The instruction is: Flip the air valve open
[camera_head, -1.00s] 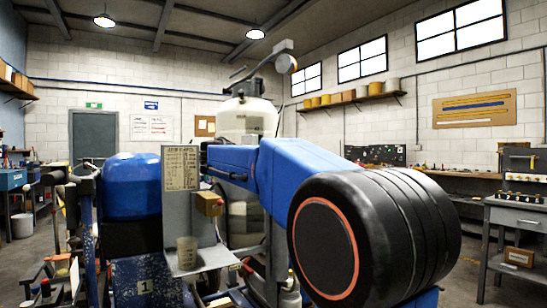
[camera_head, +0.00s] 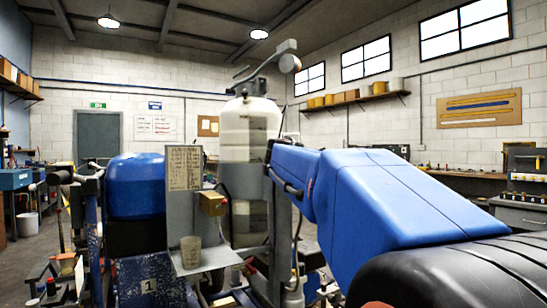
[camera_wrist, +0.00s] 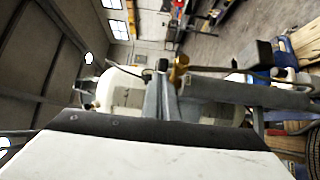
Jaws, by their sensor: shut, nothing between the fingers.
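A brass-coloured fitting (camera_wrist: 180,68), which looks like the air valve, shows in the wrist view just beyond my fingertips. A dark bar crosses close to its right. I cannot tell the lever's position, or whether the fingers touch the fitting. My gripper (camera_wrist: 163,75) is shut and empty, its grey fingers together and pointing up the picture in front of the pale tank. In the head view a brass-coloured box (camera_head: 213,202) sits on the grey panel, left of the tank (camera_head: 250,135). My blue arm covers the right side there, and my fingertips cannot be made out.
The striper carries a blue rounded tank (camera_head: 136,186), a grey panel with a label plate (camera_head: 184,167) and a small cup (camera_head: 190,251) on a shelf. A drawer bench (camera_head: 520,220) stands at right.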

